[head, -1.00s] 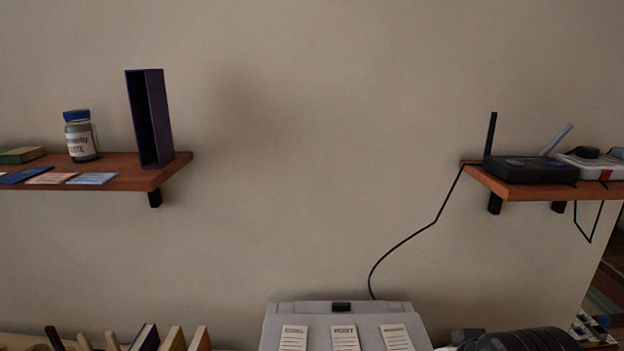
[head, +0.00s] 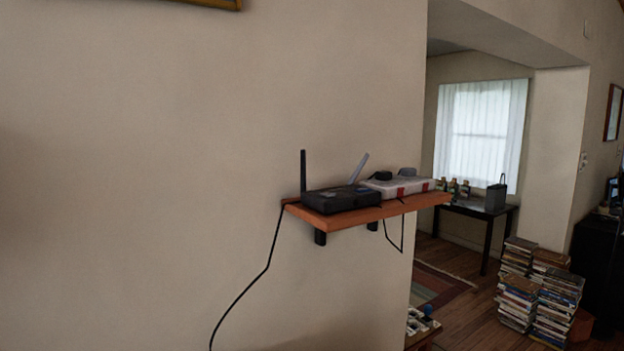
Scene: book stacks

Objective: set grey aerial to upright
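The grey aerial (head: 359,168) stands at the back of a black router (head: 341,199) and tilts to the right. A black aerial (head: 303,171) at the router's left end is upright. The router sits on a wooden wall shelf (head: 373,213) right of the picture's middle. My gripper is not in view.
A white box with red marks (head: 400,187) sits right of the router on the shelf. A black cable (head: 262,273) hangs down the wall. Beyond the wall's corner are book stacks (head: 521,290), a dark table (head: 478,213) and a curtained window (head: 481,125).

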